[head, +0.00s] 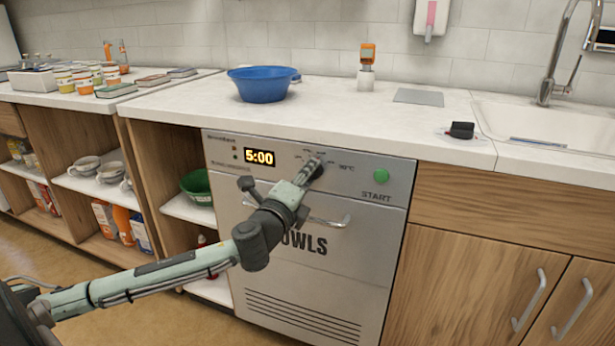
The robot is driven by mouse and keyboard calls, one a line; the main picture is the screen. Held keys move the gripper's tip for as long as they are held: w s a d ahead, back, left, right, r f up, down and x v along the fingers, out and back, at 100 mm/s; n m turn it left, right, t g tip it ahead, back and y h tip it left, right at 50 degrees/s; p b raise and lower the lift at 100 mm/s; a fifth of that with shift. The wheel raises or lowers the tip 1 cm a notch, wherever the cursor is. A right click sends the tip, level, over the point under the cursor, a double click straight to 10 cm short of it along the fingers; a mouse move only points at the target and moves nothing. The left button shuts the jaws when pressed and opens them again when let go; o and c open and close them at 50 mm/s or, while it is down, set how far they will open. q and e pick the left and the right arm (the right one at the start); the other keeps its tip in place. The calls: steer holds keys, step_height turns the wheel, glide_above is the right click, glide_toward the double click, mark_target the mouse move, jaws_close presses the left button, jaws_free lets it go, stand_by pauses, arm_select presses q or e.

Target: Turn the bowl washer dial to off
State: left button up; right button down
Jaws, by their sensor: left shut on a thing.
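The bowl washer (360,240) is a grey front-panel machine under the counter, marked "BOWLS". Its display (259,157) reads 5:00, and a green START button (381,176) is at the panel's right. My left gripper (311,170) is at the panel's middle, shut on the dark dial (318,171). The gripper covers much of the dial and some of the marks around it, so I cannot tell which mark the dial points to. My right gripper is not in view.
A bar handle (329,221) crosses the washer door just below my gripper. On the counter (330,119) are a blue bowl (262,84), an orange-and-white device (366,68) and a small black object (462,130). Open shelves stand left, wooden cabinets right.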

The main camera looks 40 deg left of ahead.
arm_select(q)
steer(key=shift+n+p, duration=2.85)
steer(key=shift+n, duration=5.25)
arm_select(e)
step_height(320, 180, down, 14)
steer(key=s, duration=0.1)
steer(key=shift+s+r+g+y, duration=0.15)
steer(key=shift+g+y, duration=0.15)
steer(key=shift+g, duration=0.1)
arm_select(q)
steer(key=o, duration=1.2)
steer(key=shift+c, duration=0.2)
